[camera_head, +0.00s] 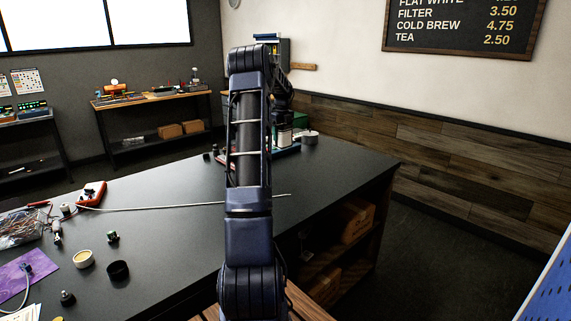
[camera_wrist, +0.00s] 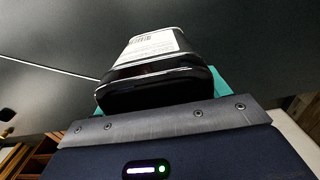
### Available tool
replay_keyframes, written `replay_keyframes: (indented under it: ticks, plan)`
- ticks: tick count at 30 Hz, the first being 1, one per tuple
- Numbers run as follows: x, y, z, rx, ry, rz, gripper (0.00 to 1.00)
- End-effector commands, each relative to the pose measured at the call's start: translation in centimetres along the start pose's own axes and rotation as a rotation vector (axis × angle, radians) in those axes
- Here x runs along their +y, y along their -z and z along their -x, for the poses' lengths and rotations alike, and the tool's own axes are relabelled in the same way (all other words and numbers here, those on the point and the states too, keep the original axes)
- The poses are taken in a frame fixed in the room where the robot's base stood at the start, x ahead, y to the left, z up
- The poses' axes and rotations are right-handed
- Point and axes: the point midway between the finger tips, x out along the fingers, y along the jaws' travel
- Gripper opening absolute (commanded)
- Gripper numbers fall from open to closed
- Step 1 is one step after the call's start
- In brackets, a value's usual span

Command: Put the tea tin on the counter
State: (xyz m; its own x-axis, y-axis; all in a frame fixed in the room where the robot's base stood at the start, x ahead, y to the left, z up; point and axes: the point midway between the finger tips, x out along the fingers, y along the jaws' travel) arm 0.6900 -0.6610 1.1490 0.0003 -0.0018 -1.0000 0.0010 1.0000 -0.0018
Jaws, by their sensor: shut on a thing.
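In the wrist view, a dark, glossy, rounded block with a pale label and a barcode, which I take to be the tea tin (camera_wrist: 155,82), fills the top middle. My gripper (camera_wrist: 160,95) is shut on it, with teal parts showing at both sides. The fingertips are largely hidden. From these views I cannot tell whether the tin touches the counter.
A silver round item (camera_head: 309,138) and a dark green item (camera_head: 300,120) stand at the counter's far end. A red meter (camera_head: 91,194), a thin rod (camera_head: 160,207), a black cup (camera_head: 118,270) and small parts lie at the left. The counter's right part is clear.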

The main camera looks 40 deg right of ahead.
Motion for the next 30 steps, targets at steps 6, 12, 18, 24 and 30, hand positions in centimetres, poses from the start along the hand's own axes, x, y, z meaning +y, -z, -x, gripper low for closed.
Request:
replay_keyframes:
  ticks: [6, 12, 18, 24, 30]
  plan:
    - [0.1, 0.0, -4.9, 0.002, -0.004, 0.001, 0.45]
    - [0.1, 0.0, -9.0, 0.001, -0.002, 0.001, 0.45]
    - [0.1, 0.0, -11.3, 0.000, -0.001, 0.001, 0.45]
    - [0.0, 0.0, -12.4, 0.000, -0.001, 0.000, 0.45]
    - [0.1, 0.0, -15.1, 0.001, -0.002, 0.002, 0.45]
